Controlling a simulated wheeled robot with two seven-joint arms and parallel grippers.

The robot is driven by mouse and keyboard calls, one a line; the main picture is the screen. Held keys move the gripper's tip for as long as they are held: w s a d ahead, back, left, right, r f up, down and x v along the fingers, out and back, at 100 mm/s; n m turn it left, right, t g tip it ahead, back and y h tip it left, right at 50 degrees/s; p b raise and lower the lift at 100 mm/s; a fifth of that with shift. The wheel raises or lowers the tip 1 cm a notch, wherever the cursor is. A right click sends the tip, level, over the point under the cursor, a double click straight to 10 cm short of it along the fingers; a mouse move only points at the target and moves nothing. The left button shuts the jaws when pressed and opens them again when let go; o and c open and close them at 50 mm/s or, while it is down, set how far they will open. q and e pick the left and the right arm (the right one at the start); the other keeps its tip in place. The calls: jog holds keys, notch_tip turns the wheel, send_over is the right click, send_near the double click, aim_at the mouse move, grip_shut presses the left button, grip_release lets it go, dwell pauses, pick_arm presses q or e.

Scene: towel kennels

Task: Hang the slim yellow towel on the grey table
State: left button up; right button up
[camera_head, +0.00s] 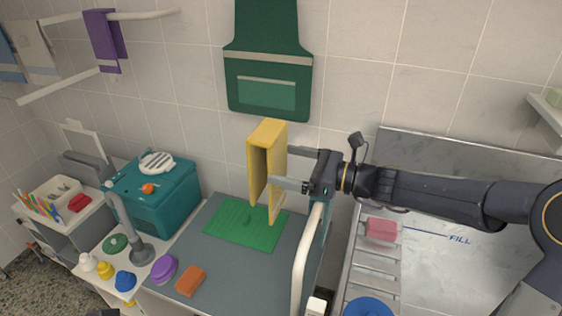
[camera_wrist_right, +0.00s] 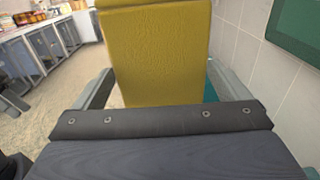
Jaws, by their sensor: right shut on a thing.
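The slim yellow towel (camera_head: 278,143) is folded over into a narrow upside-down U, with its two flaps hanging down. My right gripper (camera_head: 283,168) comes in from the right and is shut on the towel, holding it up in the air. In the right wrist view the towel (camera_wrist_right: 160,50) fills the space between the fingers. The grey table (camera_head: 225,280) lies below, with a green mat (camera_head: 228,222) on it under the towel. A pale rail (camera_head: 302,265) runs along the table's right side.
A purple round item (camera_head: 164,268) and an orange block (camera_head: 190,281) lie on the table's left part. A teal box (camera_head: 172,210) stands behind left. A green apron (camera_head: 268,50) hangs on the wall. A metal basin (camera_head: 455,190) with a pink item (camera_head: 381,230) is at right.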

jog(key=v, duration=1.1)
notch_tip(320, 180, down, 23)
jog(key=b, duration=1.5)
jog(key=shift+a, duration=0.2)
dwell(0.6)
jog(key=shift+w, duration=0.1)
jog(key=o, duration=0.6)
jog(key=shift+o, duration=0.2)
